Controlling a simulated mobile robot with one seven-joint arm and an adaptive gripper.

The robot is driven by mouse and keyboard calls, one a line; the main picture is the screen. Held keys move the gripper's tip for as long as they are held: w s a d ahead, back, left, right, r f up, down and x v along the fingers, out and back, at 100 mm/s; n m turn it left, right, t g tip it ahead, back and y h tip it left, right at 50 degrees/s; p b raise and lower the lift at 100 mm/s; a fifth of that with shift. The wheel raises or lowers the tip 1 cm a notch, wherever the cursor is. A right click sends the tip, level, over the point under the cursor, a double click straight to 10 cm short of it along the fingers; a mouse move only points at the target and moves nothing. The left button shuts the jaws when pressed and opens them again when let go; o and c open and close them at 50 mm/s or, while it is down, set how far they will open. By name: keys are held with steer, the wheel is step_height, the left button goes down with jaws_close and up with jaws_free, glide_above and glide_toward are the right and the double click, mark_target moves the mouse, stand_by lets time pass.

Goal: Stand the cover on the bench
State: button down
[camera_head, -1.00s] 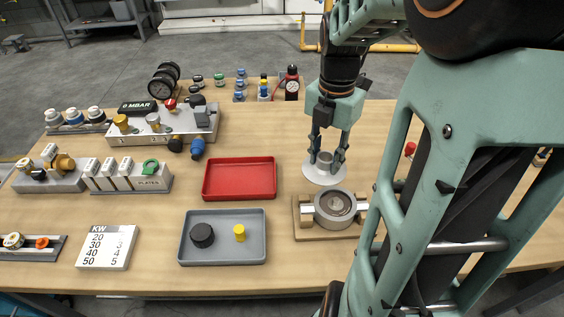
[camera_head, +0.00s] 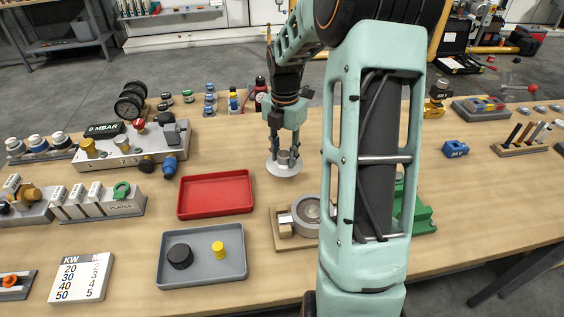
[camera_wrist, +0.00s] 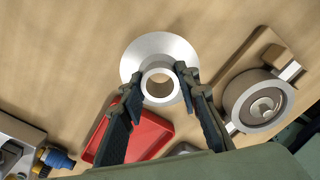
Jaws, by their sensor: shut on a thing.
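The cover (camera_head: 284,169) is a pale metal disc with a short tubular hub. My gripper (camera_head: 284,151) is shut on the hub, pointing down, with the disc roughly level beneath the fingers. In the wrist view the cover (camera_wrist: 180,48) lies between and beyond the fingertips of my gripper (camera_wrist: 161,88), and its hub opening faces the camera. The cover is over the bare wood of the bench (camera_head: 245,262), right of the red tray and behind the burner housing. I cannot tell whether its underside touches the bench.
The round metal housing (camera_head: 305,210) sits on a wooden block, partly hidden by my arm. The red tray (camera_head: 215,194) is left of the cover. A grey tray (camera_head: 203,270) holds a black knob and a yellow piece. Bottles and fittings stand behind; a green object (camera_head: 420,218) is right.

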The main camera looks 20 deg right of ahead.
mark_target(283, 164)
steer(key=shift+w+d+f, duration=0.15)
steer(key=shift+w+f, duration=0.7)
steer(key=shift+f, duration=0.2)
steer(key=shift+w+f, duration=0.1)
steer(key=shift+f, duration=1.45)
steer(key=shift+f, duration=0.2)
steer(key=c, duration=1.5)
jaws_free()
steer(key=shift+o, duration=0.2)
steer(key=shift+r, duration=0.1)
step_height(283, 164, up, 12)
steer(key=shift+r, duration=0.1)
